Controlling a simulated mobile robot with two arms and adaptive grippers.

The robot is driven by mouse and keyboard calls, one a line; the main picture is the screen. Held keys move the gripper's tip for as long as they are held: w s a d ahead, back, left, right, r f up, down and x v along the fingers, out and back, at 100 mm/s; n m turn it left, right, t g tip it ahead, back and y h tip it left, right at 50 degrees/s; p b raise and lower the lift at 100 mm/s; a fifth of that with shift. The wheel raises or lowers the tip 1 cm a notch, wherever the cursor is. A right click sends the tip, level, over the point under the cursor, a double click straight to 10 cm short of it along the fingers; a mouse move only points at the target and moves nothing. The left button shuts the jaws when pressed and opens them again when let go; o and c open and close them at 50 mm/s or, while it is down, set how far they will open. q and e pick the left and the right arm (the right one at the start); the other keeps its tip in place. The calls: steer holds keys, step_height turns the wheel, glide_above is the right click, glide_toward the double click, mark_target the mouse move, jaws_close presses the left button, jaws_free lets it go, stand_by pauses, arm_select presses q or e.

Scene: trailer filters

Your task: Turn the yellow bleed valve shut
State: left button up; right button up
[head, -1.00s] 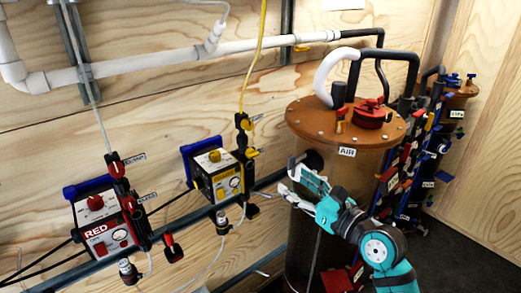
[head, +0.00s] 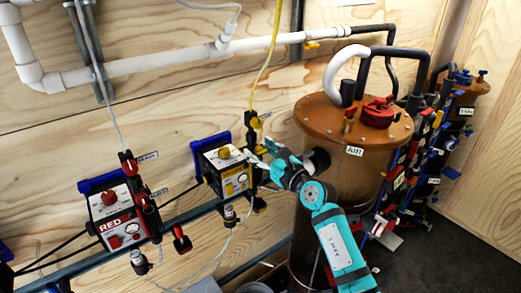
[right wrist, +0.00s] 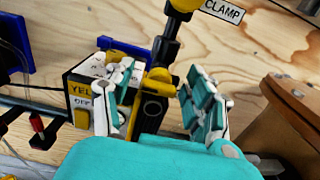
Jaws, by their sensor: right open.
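The yellow filter unit is a box (head: 226,171) on the wall rail, with a black pipe column at its right side carrying yellow valve parts. In the right wrist view a yellow valve handle (right wrist: 158,77), apparently the bleed valve, sits on the column below a yellow knob (right wrist: 184,5) beside the CLAMP label. My right gripper (right wrist: 160,72) is open, its fingers on either side of this handle; contact cannot be told. In the head view my right gripper (head: 259,158) reaches the column and hides the handle there. My left gripper is not in view.
A red filter unit (head: 118,214) with red valves hangs at the left. A white pipe (head: 150,62) and a yellow hose (head: 270,55) run above.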

steer(key=shift+c, duration=0.3)
steer(key=shift+w+a, duration=0.1)
jaws_close()
